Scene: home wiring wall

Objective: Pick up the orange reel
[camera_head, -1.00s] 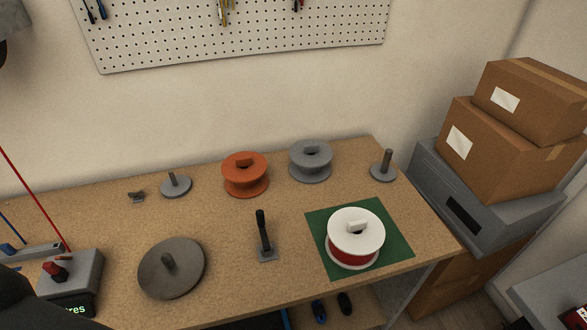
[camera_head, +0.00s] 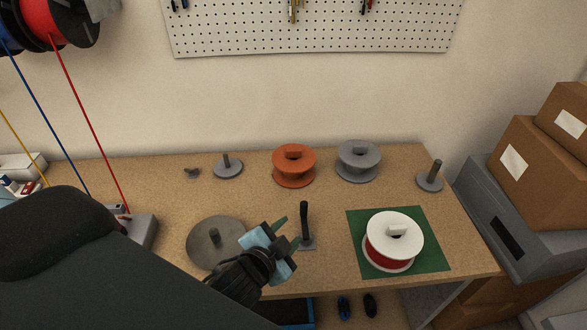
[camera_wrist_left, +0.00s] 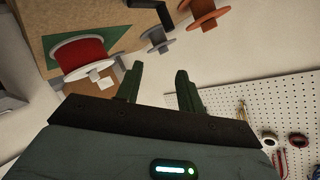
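The orange reel (camera_head: 294,166) stands upright near the back of the bench, left of a grey reel (camera_head: 358,161). It also shows at the top of the left wrist view (camera_wrist_left: 204,12). My left gripper (camera_head: 288,231) is over the front part of the bench, in front of the orange reel and apart from it. Its two green fingers (camera_wrist_left: 158,88) are spread, with nothing between them. My right gripper is in neither view.
A white reel with red wire (camera_head: 393,240) sits on a green mat (camera_head: 436,258) at the right. A dark upright handle (camera_head: 304,220), a round plate with a peg (camera_head: 205,237) and smaller spindles (camera_head: 228,169) stand on the wooden bench. Boxes (camera_head: 528,160) are stacked at right.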

